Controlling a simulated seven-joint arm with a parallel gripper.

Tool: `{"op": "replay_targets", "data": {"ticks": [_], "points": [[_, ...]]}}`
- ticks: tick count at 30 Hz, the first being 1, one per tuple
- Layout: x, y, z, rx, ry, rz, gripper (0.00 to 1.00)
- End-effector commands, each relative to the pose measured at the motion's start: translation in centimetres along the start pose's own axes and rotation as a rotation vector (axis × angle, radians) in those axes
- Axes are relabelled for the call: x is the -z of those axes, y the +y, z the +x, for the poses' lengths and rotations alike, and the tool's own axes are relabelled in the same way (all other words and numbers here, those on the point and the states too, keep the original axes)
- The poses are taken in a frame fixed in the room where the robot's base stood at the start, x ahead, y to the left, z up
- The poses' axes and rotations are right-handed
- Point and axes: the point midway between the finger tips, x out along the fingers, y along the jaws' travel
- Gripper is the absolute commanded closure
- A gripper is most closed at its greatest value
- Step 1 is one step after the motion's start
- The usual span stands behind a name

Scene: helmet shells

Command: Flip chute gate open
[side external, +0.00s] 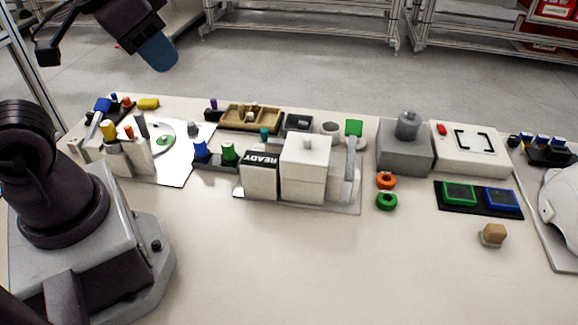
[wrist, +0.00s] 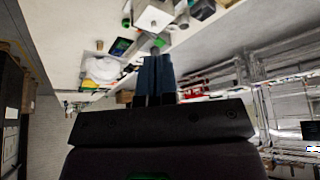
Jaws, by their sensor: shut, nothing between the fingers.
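My gripper (side external: 160,56) is high above the far left of the table in the side external view, well clear of everything on it. Its blue fingers (wrist: 155,72) are together and empty in the wrist view. A white block unit (side external: 305,168) with a small knob on top stands mid-table, beside a box marked READY (side external: 260,178). An upright light grey slanted piece (side external: 350,172) stands at its right side, on the same plate. I cannot tell for sure which part is the chute gate, or whether it is open.
Bottle-like parts and a white disc station (side external: 160,140) fill the left. A grey block (side external: 405,147), orange ring (side external: 385,181), green ring (side external: 386,201) and black mat with green and blue trays (side external: 478,215) stand right. A white helmet shell (side external: 562,198) is at the right edge. The front table is mostly clear.

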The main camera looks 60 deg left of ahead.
Motion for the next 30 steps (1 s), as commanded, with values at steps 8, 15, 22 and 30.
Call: {"op": "replay_targets", "data": {"ticks": [8, 15, 22, 30], "points": [[0.5, -0.3, 1.8, 0.006, -0.094, -0.015, 1.0], [6.3, -1.7, 5.7, 0.018, -0.27, -0.059, 1.0], [11.8, -3.7, 11.3, 0.023, -0.44, -0.098, 1.0], [16.1, -6.5, 20.1, 0.023, -0.636, -0.139, 1.0]]}}
